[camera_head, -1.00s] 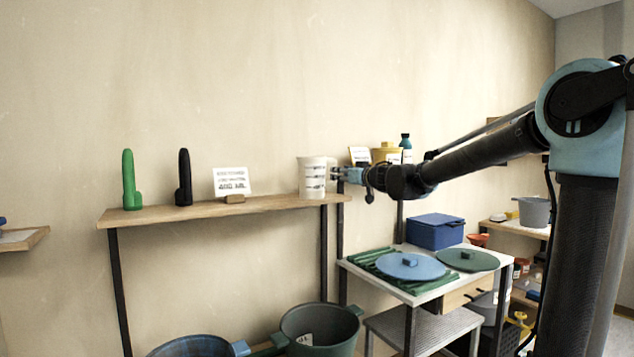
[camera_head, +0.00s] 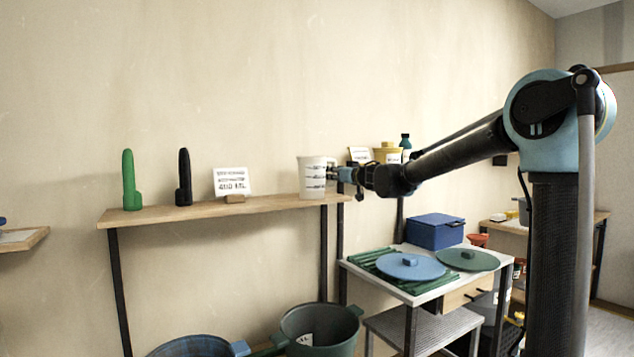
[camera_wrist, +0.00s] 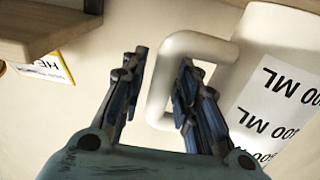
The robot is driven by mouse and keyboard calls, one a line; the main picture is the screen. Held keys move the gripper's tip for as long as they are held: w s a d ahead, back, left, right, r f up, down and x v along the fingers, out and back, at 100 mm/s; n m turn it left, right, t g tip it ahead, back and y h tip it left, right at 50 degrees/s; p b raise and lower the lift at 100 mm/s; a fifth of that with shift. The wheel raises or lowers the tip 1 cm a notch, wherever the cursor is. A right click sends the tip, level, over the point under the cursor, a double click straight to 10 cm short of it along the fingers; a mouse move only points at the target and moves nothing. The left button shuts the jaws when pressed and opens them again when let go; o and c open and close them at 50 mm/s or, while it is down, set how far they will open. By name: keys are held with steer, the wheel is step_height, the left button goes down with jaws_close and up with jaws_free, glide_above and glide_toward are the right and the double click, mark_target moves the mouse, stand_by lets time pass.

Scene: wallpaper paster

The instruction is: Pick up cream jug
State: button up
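The cream jug (camera_head: 313,178) stands upright at the right end of the wooden shelf (camera_head: 225,207), with dark measuring marks on its side. In the wrist view its body (camera_wrist: 285,75) is at the right, with a label reading in ML. Its pale handle (camera_wrist: 163,75) comes out to the left, between the fingers of my gripper (camera_wrist: 157,85). The fingers are apart, one on each side of the handle's outer bar, with a gap on the left side. In the head view my gripper (camera_head: 338,174) is at the jug's right side.
A card sign (camera_head: 231,183), a black object (camera_head: 184,178) and a green object (camera_head: 130,180) stand along the shelf to the left. A yellow container (camera_head: 388,153) stands behind my arm. A table with a blue box (camera_head: 435,231) and round lids is below right.

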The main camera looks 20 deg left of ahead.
jaws_close()
